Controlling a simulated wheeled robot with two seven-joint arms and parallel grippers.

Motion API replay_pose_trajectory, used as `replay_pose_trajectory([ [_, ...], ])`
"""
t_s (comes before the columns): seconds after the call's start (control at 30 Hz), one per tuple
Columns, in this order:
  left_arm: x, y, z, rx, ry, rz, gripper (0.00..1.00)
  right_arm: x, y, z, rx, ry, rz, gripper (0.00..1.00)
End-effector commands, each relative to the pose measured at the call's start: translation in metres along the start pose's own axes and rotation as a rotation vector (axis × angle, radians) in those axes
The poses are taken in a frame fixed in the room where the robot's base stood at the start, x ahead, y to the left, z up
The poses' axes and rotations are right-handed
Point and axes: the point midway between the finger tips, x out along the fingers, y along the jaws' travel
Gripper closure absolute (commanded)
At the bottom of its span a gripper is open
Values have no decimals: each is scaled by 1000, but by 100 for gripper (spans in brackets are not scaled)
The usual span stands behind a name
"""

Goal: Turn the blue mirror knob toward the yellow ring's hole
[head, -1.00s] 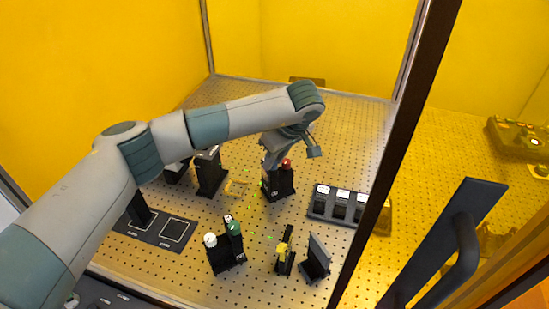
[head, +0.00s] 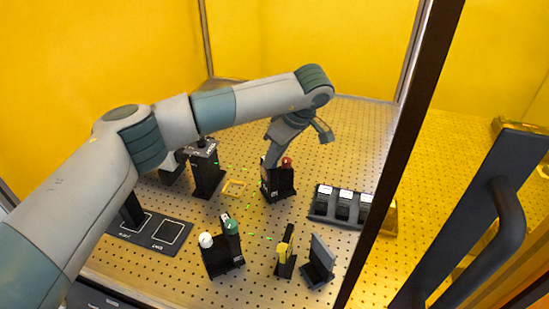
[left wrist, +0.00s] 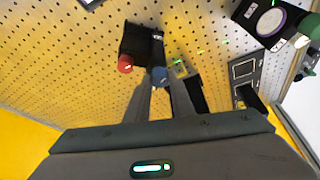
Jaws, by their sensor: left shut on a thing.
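The black mirror mount (head: 279,186) stands on the perforated board in the head view, with a red knob (head: 287,161) on top. The left wrist view shows the mount (left wrist: 140,42), its red knob (left wrist: 125,64) and the blue knob (left wrist: 158,75). My left gripper (left wrist: 159,83) is shut on the blue knob, one finger on each side. In the head view my left gripper (head: 268,166) comes down on the mount's left side and hides the blue knob. A thin yellow square outline (head: 234,188) lies left of the mount; I cannot tell whether it is the ring. My right gripper is not in view.
A mount with white and green knobs (head: 222,260) stands in front. A stand with a yellow part (head: 285,257) and a tilted dark plate (head: 319,262) are nearby. A dark three-slot holder (head: 340,207) is at right. Small green spots dot the board. A dark handle (head: 510,220) stands at far right.

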Motion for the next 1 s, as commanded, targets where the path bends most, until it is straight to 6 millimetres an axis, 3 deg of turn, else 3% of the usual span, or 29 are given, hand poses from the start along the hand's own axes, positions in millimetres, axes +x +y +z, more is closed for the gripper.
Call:
replay_pose_trajectory([
  [0.1, -1, 0, 0, 1, 0, 1, 100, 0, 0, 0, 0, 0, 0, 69],
  [0.13, -1, 0, 0, 1, 0, 1, 71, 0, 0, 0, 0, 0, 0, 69],
  [0.2, -1, 0, 0, 1, 0, 1, 60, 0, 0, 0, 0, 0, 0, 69],
  [0.67, -5, 0, 0, 1, 1, 1, 60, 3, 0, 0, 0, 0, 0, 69],
  [0.87, -25, 1, 0, 0, 1, 4, 60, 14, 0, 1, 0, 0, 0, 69],
  [1.0, -49, 1, 1, 1, 2, 5, 60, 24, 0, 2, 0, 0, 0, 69],
])
